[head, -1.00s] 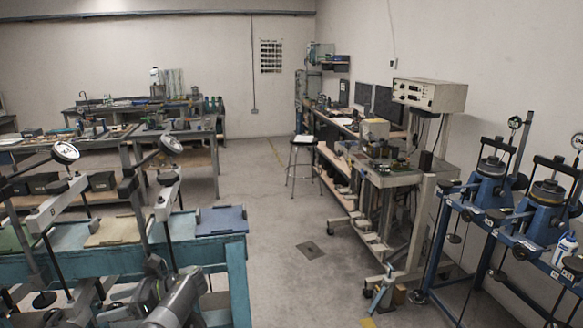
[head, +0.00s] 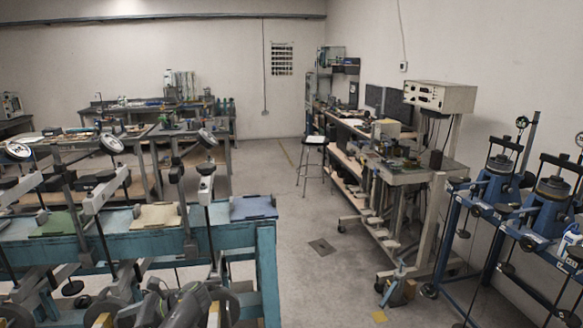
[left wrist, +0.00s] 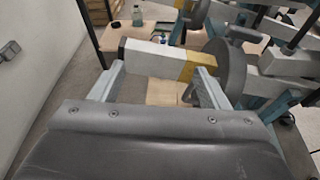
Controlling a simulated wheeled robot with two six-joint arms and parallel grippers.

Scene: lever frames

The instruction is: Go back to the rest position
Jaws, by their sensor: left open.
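My left arm (head: 184,307) comes in at the bottom of the head view, in front of the teal bench (head: 264,262); its fingertips are hard to make out there. In the left wrist view my left gripper (left wrist: 157,78) is open, with its two fingers apart. A white lever beam (left wrist: 150,57) with a yellow band (left wrist: 200,66) and a grey round weight (left wrist: 224,76) shows just beyond the fingers. I cannot tell whether the beam touches them. In the head view, lever frames with white beams (head: 106,190) and dial gauges (head: 111,143) stand along the bench. My right gripper is not in view.
Green (head: 57,224), tan (head: 156,215) and blue (head: 254,207) pads lie on the bench. Blue stands (head: 497,190) and a wheeled instrument cart (head: 410,175) are at the right. A stool (head: 313,142) stands farther back.

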